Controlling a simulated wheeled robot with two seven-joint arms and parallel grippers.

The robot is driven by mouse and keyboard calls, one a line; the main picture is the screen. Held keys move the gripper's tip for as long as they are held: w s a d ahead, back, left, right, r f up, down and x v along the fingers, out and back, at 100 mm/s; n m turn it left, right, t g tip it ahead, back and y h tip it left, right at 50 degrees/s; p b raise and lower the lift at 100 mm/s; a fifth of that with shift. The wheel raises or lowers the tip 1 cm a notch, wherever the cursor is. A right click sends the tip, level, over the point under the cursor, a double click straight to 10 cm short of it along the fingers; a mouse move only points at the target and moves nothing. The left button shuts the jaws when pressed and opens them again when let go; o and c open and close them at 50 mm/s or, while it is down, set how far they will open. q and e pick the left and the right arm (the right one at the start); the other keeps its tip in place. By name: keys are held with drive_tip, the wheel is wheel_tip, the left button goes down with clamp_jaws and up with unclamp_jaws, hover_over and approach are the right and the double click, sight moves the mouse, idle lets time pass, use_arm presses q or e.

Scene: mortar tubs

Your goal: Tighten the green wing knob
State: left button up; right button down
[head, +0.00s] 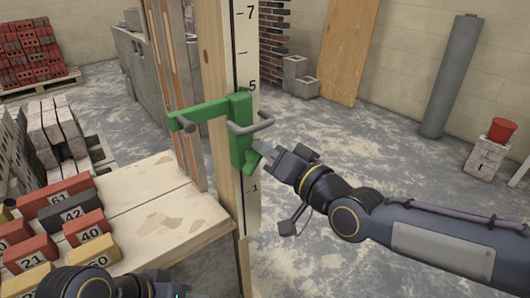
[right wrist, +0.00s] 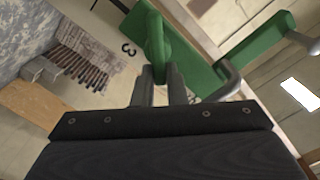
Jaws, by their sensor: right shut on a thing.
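A green bracket (head: 239,112) is mounted on an upright wooden post with a numbered scale (head: 245,60). Its green arm reaches left, and grey bent rods stick out from it. The green wing knob (right wrist: 153,32) shows in the right wrist view, with its end between my fingers. My right gripper (right wrist: 160,85) is shut on the knob; in the head view the gripper (head: 268,152) meets the lower bracket from the right and hides most of the knob. Part of my left arm shows at the bottom left edge; its jaws cannot be made out.
A pale board table (head: 160,215) stands left of the post, with numbered red, yellow and dark blocks (head: 72,215). Brick stacks and a block wall stand behind. The floor between is clear.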

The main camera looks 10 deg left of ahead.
drive_tip(key=m+b, duration=0.1)
drive_tip(key=m, duration=0.2)
drive_tip(key=f+m+b, duration=0.1)
drive_tip(key=m, duration=0.2)
drive_tip(key=f+m+b, duration=0.1)
drive_tip(key=m, duration=0.2)
drive_tip(key=shift+w+d, duration=0.3)
drive_tip(key=shift+w, duration=0.05)
drive_tip(key=shift+m+b, duration=0.35)
drive_tip(key=shift+m, duration=0.05)
drive_tip(key=c, duration=1.5)
unclamp_jaws()
drive_tip(key=shift+o, duration=0.2)
